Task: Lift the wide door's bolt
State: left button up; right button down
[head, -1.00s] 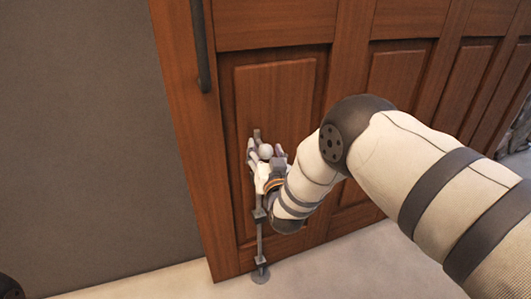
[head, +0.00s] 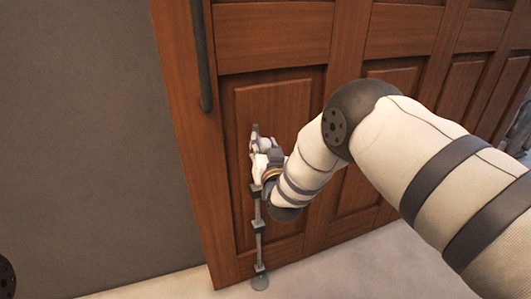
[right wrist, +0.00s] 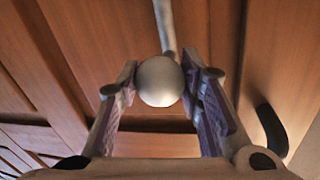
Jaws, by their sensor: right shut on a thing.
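The wide wooden door (head: 285,100) carries a slim grey vertical bolt (head: 259,243) near its left edge. The bolt runs through dark brackets down toward a small round plate (head: 260,283) on the floor. My right gripper (head: 262,148) is around the upper part of the bolt, partly hiding it in the head view. In the right wrist view, the bolt's pale round knob (right wrist: 160,82) sits between the two fingers, with its stem behind it against the door. The right gripper is shut on the bolt. My left gripper is not in view.
A long dark door handle (head: 202,55) hangs above and left of the bolt. A plain grey wall (head: 85,140) stands to the left. The pale floor (head: 345,262) in front of the door is clear.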

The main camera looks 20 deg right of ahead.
jog(key=shift+w+r, duration=0.15)
jog(key=shift+r, duration=0.25)
jog(key=c, duration=1.1)
grip_release()
jog(key=shift+f, duration=0.1)
jog(key=shift+f, duration=0.1)
jog(key=s+a, duration=0.1)
jog(key=s, duration=1.1)
jog(key=shift+a, duration=0.3)
